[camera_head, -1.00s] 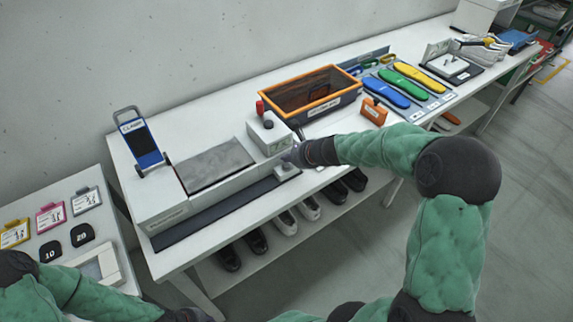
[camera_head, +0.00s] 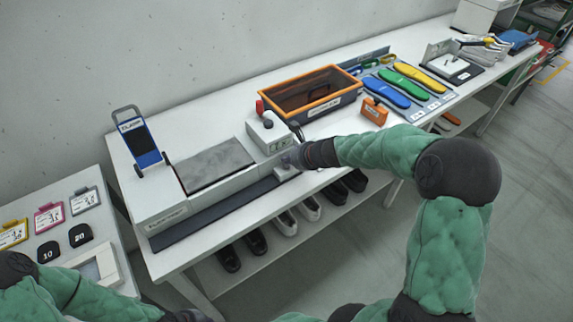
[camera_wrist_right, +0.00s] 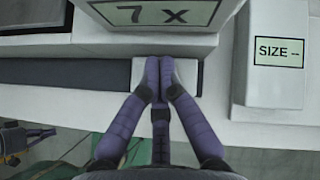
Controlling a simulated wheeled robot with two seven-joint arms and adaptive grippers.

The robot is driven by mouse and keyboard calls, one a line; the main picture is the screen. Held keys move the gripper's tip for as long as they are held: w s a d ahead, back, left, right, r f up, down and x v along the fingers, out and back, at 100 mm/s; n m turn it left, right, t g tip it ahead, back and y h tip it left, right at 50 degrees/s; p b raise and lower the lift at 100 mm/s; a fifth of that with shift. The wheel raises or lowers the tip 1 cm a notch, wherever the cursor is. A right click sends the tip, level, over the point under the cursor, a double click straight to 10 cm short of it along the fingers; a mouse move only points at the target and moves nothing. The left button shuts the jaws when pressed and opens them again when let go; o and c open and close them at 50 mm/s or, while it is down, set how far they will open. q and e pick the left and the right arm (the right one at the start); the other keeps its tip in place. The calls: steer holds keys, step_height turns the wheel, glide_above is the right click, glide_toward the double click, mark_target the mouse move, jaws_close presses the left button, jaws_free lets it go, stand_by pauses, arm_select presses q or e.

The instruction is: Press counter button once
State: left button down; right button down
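The counter is a light grey box with a display (camera_head: 279,145) on the conveyor's right end; the display also shows in the right wrist view (camera_wrist_right: 158,14) and reads like "7 x". Below it is a small pale block (camera_head: 284,174), also in the right wrist view (camera_wrist_right: 139,74); the fingers hide its middle, so a button there cannot be made out. My right gripper (camera_head: 289,160) is shut and empty, its fingertips together over this block (camera_wrist_right: 159,72). I cannot tell whether they touch it. My left gripper (camera_head: 188,315) is barely visible at the bottom edge.
An orange-rimmed crate (camera_head: 283,94) stands behind the counter, and an orange tag box (camera_head: 374,111) to its right. A grey box with a "SIZE --" display (camera_wrist_right: 276,80) is close right of my fingers in the wrist view. A blue stand (camera_head: 140,140) is at left.

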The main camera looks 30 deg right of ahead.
mark_target(289, 166)
steer(key=shift+f+b, duration=0.4)
steer(key=shift+f, duration=0.1)
stand_by(0.4)
steer(key=shift+r, duration=0.1)
steer(key=shift+r+p, duration=0.85)
steer(key=shift+p, duration=0.05)
step_height(289, 166, up, 5)
steer(key=p, duration=0.4)
steer(key=shift+r+p, duration=0.1)
steer(key=shift+p, duration=0.3)
stand_by(0.6)
